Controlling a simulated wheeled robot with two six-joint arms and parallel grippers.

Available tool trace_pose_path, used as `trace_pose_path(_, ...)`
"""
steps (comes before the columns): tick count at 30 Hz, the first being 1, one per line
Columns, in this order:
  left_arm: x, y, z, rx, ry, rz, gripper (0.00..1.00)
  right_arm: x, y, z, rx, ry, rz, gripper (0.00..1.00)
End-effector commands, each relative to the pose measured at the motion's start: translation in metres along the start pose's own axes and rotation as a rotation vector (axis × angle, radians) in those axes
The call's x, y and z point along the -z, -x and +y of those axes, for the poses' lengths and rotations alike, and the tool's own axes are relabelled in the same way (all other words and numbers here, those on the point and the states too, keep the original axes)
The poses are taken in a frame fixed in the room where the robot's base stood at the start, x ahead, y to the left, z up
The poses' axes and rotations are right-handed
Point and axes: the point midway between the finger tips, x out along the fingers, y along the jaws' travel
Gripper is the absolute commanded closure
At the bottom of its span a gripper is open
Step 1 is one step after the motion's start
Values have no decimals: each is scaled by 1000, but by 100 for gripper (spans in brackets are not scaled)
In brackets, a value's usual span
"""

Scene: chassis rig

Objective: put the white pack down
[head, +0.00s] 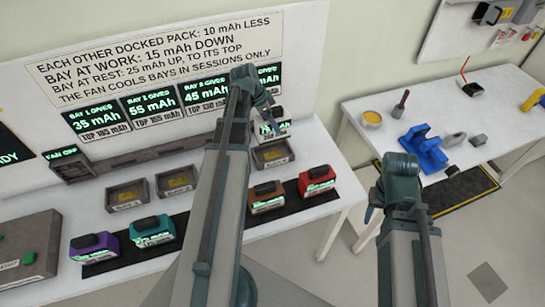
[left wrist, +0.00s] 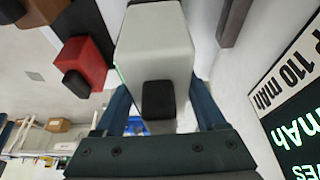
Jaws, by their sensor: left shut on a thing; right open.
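The white pack (left wrist: 155,45) with a black knob is between the fingers of my left gripper (left wrist: 162,105) in the left wrist view. In the head view the white pack (head: 283,127) shows just beyond my left gripper (head: 265,105), in front of the sign panel and near the grey bay (head: 272,154) at the right; my arm hides part of it. I cannot tell whether its underside touches anything. My right gripper (head: 372,207) is open and apart from the packs, over the gap between the tables.
Purple (head: 94,246), teal (head: 152,231), brown (head: 267,196) and red (head: 317,181) packs stand on a black strip. Two grey bays (head: 126,195) (head: 175,183) look empty. A grey box (head: 30,250) is at left. A second table (head: 370,150) holds a blue object (head: 425,150).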

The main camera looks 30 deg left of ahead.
Motion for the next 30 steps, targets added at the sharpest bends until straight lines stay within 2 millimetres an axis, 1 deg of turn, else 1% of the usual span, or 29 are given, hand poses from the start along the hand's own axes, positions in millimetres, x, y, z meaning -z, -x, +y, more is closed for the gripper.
trace_pose_path(1,-3,-8,0,0,0,1,100,0,-8,-1,0,1,0,50)
trace_pose_path(2,-4,-9,0,0,0,1,100,1,-10,-1,0,1,0,50)
trace_pose_path(11,-5,-13,0,0,0,1,100,1,-14,-1,0,2,0,50)
trace_pose_path(14,-8,-20,0,0,0,1,100,1,-22,-2,0,1,0,50)
trace_pose_path(17,-13,-32,0,0,0,1,100,2,-34,-3,0,1,0,50)
trace_pose_path(24,-27,-65,0,0,0,1,100,4,-70,-7,0,-1,0,50)
trace_pose_path(27,-29,-70,0,0,0,1,100,4,-75,-7,0,-1,0,50)
trace_pose_path(30,-28,-69,0,0,0,1,100,4,-74,-7,0,-1,0,50)
